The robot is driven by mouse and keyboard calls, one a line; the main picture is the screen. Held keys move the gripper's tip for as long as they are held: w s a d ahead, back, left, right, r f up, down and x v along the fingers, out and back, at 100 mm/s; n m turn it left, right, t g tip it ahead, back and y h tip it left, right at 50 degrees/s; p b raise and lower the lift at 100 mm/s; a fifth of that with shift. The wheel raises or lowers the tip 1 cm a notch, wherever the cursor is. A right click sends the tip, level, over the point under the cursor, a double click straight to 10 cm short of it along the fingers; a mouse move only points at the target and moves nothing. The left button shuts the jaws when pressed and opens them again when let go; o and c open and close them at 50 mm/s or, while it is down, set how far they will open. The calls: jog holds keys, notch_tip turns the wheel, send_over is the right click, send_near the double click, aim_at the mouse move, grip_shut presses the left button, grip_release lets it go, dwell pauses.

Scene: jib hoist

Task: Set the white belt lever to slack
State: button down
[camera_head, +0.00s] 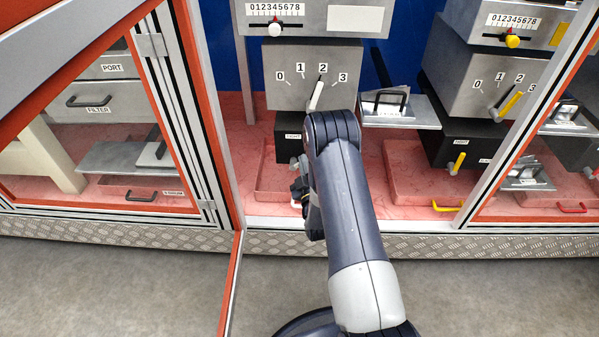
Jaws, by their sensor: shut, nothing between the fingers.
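The white belt lever seems to be the small pale lever (294,162) low on the front of the black box (289,148), below the middle machine. A "TIGHT" label (293,136) sits above it; my arm hides the box's right part, so the slack mark is not visible. My gripper (298,187) is shut and empty, just below and close to the lever. My arm partly covers it, and I cannot tell whether it touches the lever.
A white dial handle (316,95) points near 2 above the box. A matching yellow lever (457,163) is on the right machine. Red-framed door edges (205,120) stand at left, and a post (530,100) at right. A shelf (400,112) juts out beside the dial box.

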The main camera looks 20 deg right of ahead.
jog(key=shift+s+d+f+b, duration=0.15)
jog(key=shift+d+f+b, duration=0.3)
jog(key=shift+b, duration=0.9)
jog(key=shift+s+d+f+b, duration=0.1)
jog(key=shift+d+f+b, duration=0.15)
jog(key=shift+f+b, duration=0.75)
jog(key=shift+s+d+r+b, duration=0.1)
jog(key=shift+d+r+b, duration=0.05)
jog(key=shift+b, duration=0.85)
jog(key=shift+r, duration=0.1)
